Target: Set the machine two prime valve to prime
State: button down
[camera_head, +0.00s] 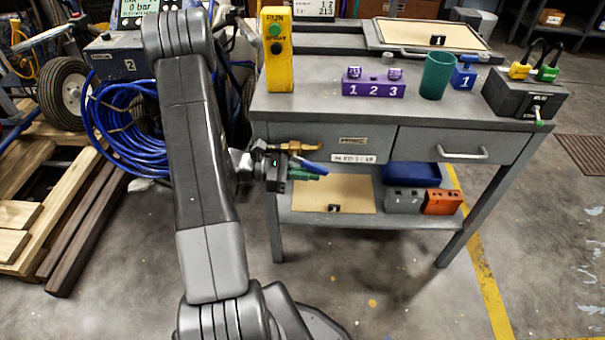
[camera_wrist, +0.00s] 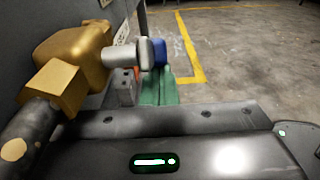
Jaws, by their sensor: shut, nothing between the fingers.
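A brass valve body (camera_wrist: 75,50) with a silver stem and a blue lever (camera_wrist: 160,53) is close in the wrist view, at left. In the head view the brass part (camera_head: 297,146) and blue lever (camera_head: 312,167) show beside my wrist, in front of the bench drawer. My gripper (camera_head: 305,176) has green fingers, shut and empty, just below the blue lever. The fingers also show in the wrist view (camera_wrist: 160,90); whether they touch the lever, I cannot tell. Machine two (camera_head: 120,57), a dark box marked 2, stands at left, partly behind my arm. Its display reads 0 bar (camera_head: 150,6).
A grey workbench (camera_head: 320,103) stands at right, with a yellow control box (camera_head: 277,50), a purple numbered block (camera_head: 373,88) and a green cup (camera_head: 437,75). A coiled blue hose (camera_head: 125,125) and stacked timber (camera_head: 75,215) lie at left. The front floor at right is clear.

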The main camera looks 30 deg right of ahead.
jog(key=shift+s+d+r+g+h, duration=0.2)
jog(key=shift+d+g+h, duration=0.1)
jog(key=shift+g, duration=0.1)
jog(key=shift+s+d+r+g+h, duration=0.1)
jog(key=shift+d+r+g+h, duration=0.15)
jog(key=shift+h, duration=0.25)
jog(key=shift+s+r+g+h+b, duration=0.1)
jog(key=shift+r+g+h+b, duration=0.2)
jog(key=shift+h, duration=0.1)
dwell(2.6)
jog(key=shift+f, duration=0.15)
jog(key=w+a+f+b, duration=0.1)
jog(key=w+a+f, duration=0.3)
jog(key=a+f, duration=0.3)
jog(key=shift+w+a+f+b, duration=0.25)
jog(key=shift+w+f+b, duration=0.1)
jog(key=shift+f, duration=0.95)
